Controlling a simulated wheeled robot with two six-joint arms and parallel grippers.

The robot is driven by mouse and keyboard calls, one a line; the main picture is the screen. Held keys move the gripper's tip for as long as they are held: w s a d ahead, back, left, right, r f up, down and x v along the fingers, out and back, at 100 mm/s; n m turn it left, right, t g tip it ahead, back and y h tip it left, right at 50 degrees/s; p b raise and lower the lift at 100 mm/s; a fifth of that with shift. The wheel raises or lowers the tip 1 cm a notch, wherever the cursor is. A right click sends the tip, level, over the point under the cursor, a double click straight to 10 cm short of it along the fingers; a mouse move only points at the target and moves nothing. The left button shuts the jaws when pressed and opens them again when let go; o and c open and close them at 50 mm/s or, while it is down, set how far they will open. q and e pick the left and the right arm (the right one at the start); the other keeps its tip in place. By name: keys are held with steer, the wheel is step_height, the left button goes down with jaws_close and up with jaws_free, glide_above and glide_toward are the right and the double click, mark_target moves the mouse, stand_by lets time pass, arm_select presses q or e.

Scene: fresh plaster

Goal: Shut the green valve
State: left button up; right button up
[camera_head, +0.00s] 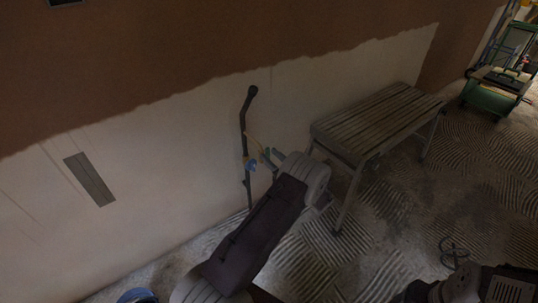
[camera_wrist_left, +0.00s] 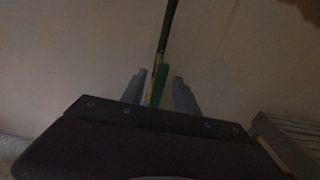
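The green valve handle (camera_wrist_left: 158,84) shows in the left wrist view as a narrow green strip beside a dark upright pipe (camera_wrist_left: 167,30). My left gripper (camera_wrist_left: 158,92) has its two grey fingers apart, with the green strip between them, nearer the left finger. I cannot tell whether a finger touches it. In the head view, the left gripper (camera_head: 268,156) is at the dark pipe (camera_head: 244,122) by the wall, next to a small blue fitting (camera_head: 250,164). The green handle is hard to make out there. My right gripper does not show.
A slatted bench (camera_head: 380,118) stands close to the right of the left gripper. The half-plastered wall (camera_head: 150,165) is just behind the pipe. A green cart (camera_head: 495,92) is at the far right. The floor between bench and cart is mostly open.

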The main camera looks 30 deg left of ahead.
arm_select(q)
steer(key=shift+c, duration=0.3)
jaws_close()
steer(key=s+a+f+n+b, duration=0.1)
steer(key=s+f+n+b, duration=0.1)
steer(key=n+b, duration=0.6)
steer(key=s+f+n+b, duration=0.2)
steer(key=n+b, duration=0.6)
steer(key=n, duration=0.2)
steer(key=shift+a+f+b, duration=0.3)
steer(key=shift+a+b, duration=0.05)
steer(key=shift+b, duration=0.05)
steer(key=shift+o, duration=0.3)
jaws_free()
